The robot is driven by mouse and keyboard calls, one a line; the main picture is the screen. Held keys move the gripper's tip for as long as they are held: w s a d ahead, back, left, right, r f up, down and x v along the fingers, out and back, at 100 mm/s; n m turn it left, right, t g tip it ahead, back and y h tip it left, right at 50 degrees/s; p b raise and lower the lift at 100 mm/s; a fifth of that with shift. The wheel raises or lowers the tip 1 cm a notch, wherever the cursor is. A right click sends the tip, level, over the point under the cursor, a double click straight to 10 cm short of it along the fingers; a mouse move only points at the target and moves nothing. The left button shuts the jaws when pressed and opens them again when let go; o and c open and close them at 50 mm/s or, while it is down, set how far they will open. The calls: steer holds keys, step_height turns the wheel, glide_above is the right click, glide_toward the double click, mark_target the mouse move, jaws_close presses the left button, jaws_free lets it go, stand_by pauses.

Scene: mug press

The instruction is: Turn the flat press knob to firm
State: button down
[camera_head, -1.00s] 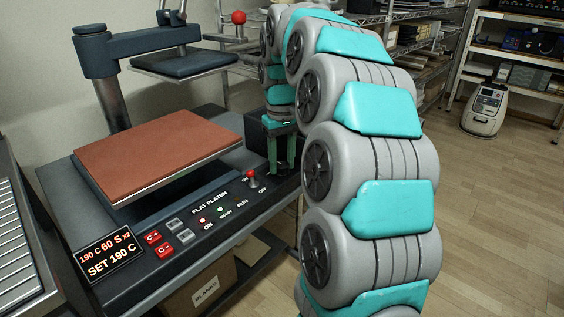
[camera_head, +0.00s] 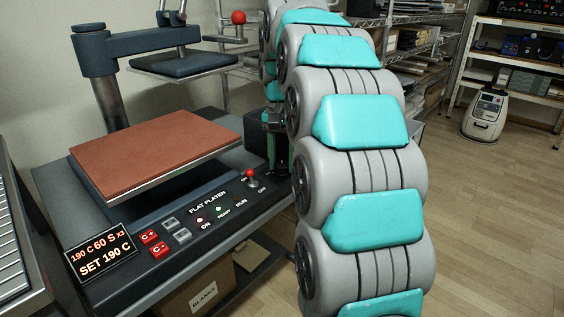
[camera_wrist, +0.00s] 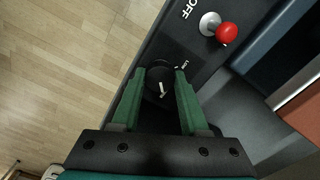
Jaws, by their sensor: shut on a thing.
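The flat press knob (camera_wrist: 160,80) is a round black dial with a white mark, on the dark panel near its edge in the wrist view. My gripper (camera_wrist: 160,74) has its two green fingers on either side of the knob and is shut on it. A small white label, seemingly "LOW", shows by the right fingertip. Other knob lettering is too small to read. In the head view my gripper (camera_head: 275,152) is at the right end of the flat platen panel (camera_head: 225,200), partly behind my arm. The knob is hidden there.
A red-tipped toggle switch (camera_head: 252,178) stands just left of the gripper; it also shows in the wrist view (camera_wrist: 226,33). The brown platen pad (camera_head: 155,150) lies farther left. A display (camera_head: 100,253) and red buttons sit at the panel's front left. Wood floor lies to the right.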

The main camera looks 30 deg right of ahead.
mark_target(282, 164)
steer(key=shift+m, duration=0.4)
steer(key=shift+c, duration=2.1)
jaws_free()
steer(key=shift+r, duration=0.1)
step_height(282, 164, up, 8)
steer(key=shift+f+p, duration=0.15)
steer(key=shift+p, duration=0.45)
